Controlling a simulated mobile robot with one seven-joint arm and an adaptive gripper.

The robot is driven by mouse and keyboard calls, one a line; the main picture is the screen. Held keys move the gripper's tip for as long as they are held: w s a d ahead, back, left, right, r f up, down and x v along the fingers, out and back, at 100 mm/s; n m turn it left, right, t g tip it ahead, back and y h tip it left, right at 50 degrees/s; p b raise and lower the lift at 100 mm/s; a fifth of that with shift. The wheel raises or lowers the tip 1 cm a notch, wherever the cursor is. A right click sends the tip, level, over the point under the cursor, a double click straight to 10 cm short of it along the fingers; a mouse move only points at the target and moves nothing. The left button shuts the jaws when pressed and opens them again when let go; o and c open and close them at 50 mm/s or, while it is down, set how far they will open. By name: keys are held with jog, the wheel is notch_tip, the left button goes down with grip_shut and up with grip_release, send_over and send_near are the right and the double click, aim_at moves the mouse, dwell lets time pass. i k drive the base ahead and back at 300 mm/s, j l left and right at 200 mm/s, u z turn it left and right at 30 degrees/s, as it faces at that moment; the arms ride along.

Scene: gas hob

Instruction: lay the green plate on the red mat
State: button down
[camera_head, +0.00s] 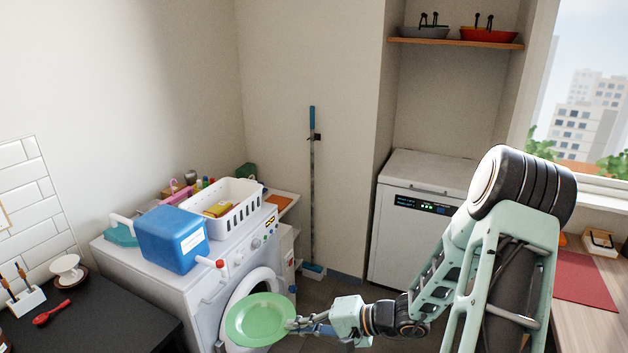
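The green plate (257,318) is in the air in front of the washing machine door, its upper face showing and slightly tilted. My gripper (294,325) is at the plate's right rim and appears shut on it; the fingertips are small in this view. The red mat (584,282) lies flat on the wooden counter at the far right, well away from the plate. Its visible part is bare, and my arm covers its left side.
The washing machine (207,298) carries a blue container (168,238) and a white basket (238,205). A dark counter (118,318) is at the lower left. A white chest (395,190) stands behind my arm. A toaster-like item (600,241) sits behind the mat.

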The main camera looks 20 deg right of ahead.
aim_at(572, 268)
jog(key=i+l+z, duration=0.1)
jog(key=i+z, duration=0.5)
jog(key=z, duration=0.2)
jog(key=i+l+z, duration=0.1)
jog(key=i+z, duration=0.55)
jog(key=i, duration=0.15)
jog(key=i+z, duration=0.4)
jog(key=i+j+z, duration=0.15)
jog(key=z, duration=0.25)
jog(key=i+j+z, duration=0.1)
jog(key=i+z, duration=0.35)
jog(key=i+j+z, duration=0.15)
jog(key=i+z, duration=0.15)
jog(key=z, duration=0.2)
jog(key=i+j+z, duration=0.3)
jog(key=z, duration=0.15)
